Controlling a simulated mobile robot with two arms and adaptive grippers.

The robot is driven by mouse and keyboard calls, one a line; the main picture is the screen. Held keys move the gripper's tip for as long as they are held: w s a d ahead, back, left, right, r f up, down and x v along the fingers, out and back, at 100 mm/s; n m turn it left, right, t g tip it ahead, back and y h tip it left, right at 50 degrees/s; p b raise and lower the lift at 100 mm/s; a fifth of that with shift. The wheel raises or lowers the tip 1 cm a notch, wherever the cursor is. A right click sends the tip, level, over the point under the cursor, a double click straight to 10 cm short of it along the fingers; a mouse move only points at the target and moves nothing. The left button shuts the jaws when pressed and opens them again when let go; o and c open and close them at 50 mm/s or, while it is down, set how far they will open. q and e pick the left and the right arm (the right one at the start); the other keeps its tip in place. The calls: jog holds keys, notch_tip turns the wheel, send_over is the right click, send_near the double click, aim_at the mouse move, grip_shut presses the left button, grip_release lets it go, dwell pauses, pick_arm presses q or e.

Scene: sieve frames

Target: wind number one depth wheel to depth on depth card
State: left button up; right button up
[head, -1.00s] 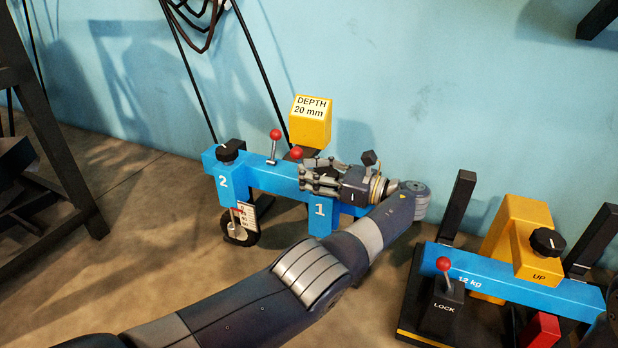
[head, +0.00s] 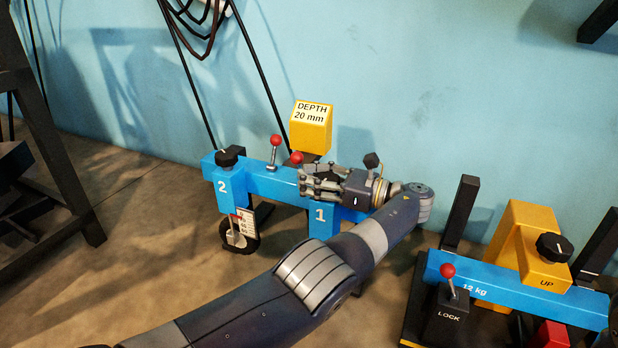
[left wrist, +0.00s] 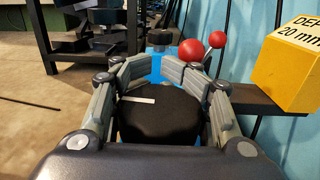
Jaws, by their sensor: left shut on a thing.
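The number one depth wheel is a black round knob (left wrist: 158,120) with a white line on its top, in the left wrist view. My left gripper (head: 308,183) is shut around this knob, fingers on both sides of it; the wrist view shows the fingers too (left wrist: 162,90). My right gripper is not in view.
A black knob (head: 230,155) tops unit 2, with a small scale and wheel (head: 240,230) below. Red-balled levers (head: 275,141) stand beside the gripper. At right are a LOCK lever (head: 447,270) and a yellow UP block (head: 530,255). A dark rack stands at left.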

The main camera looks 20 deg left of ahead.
pick_arm(q)
jog(key=shift+d, duration=0.25)
jog(key=o, duration=1)
jog(key=shift+d, duration=0.15)
jog(key=shift+o, duration=0.2)
jog(key=shift+a+r, duration=0.1)
jog(key=shift+a, duration=0.1)
notch_tip(320, 180, up, 10)
jog(key=shift+d, duration=0.1)
